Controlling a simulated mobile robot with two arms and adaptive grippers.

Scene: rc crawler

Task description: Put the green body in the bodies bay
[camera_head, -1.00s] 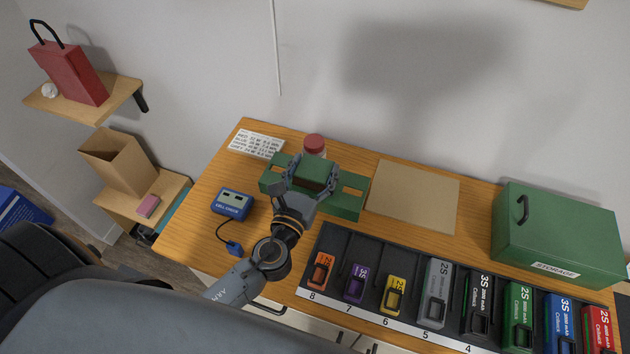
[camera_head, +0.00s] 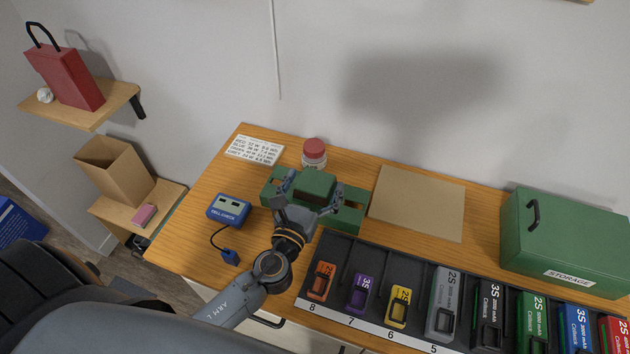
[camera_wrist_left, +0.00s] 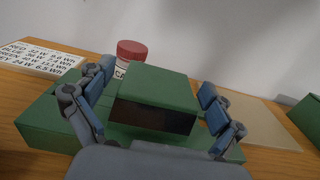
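The green body (camera_head: 316,187) sits on the wooden table at the back left. It shows as a raised block over a long, low green slab (camera_head: 348,214) with cut-outs. I cannot tell whether block and slab are one piece. My left gripper (camera_head: 311,192) is around the raised block, one finger on each side. In the left wrist view, the block (camera_wrist_left: 155,88) has a dark front face, and gaps show between it and the open finger pads (camera_wrist_left: 155,108). No bay marked for bodies can be made out. My right gripper is not in view.
A red-capped jar (camera_head: 314,152) stands just behind the body. A tan mat (camera_head: 418,203) lies to its right, a blue cell checker (camera_head: 228,209) to its left. A black battery rack (camera_head: 331,250) fills the front. A green storage box (camera_head: 567,240) stands at right.

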